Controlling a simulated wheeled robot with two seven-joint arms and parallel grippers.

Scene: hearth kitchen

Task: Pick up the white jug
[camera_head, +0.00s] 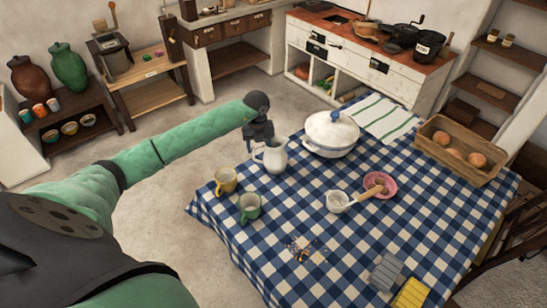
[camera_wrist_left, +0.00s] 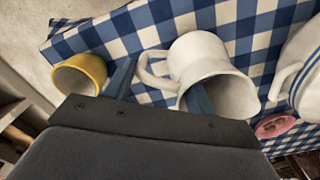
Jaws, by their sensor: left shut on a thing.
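The white jug (camera_head: 273,156) is at the back left part of the checked tablecloth, handle toward the left. My left gripper (camera_head: 262,138) reaches down at its rim from the back left. In the left wrist view the jug (camera_wrist_left: 198,55) shows its open mouth and its handle. One finger of my left gripper (camera_wrist_left: 160,90) is in the mouth and the other is outside, on the handle side. The gripper is shut on the jug. The jug looks upright; I cannot tell whether its base touches the table. My right gripper is not in view.
A white lidded tureen (camera_head: 330,140) stands just right of the jug. A yellow mug (camera_head: 225,182) and a green mug (camera_head: 249,208) stand in front, to the left. A white bowl (camera_head: 337,202), pink dish (camera_head: 385,180) and bread crate (camera_head: 440,154) are farther right.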

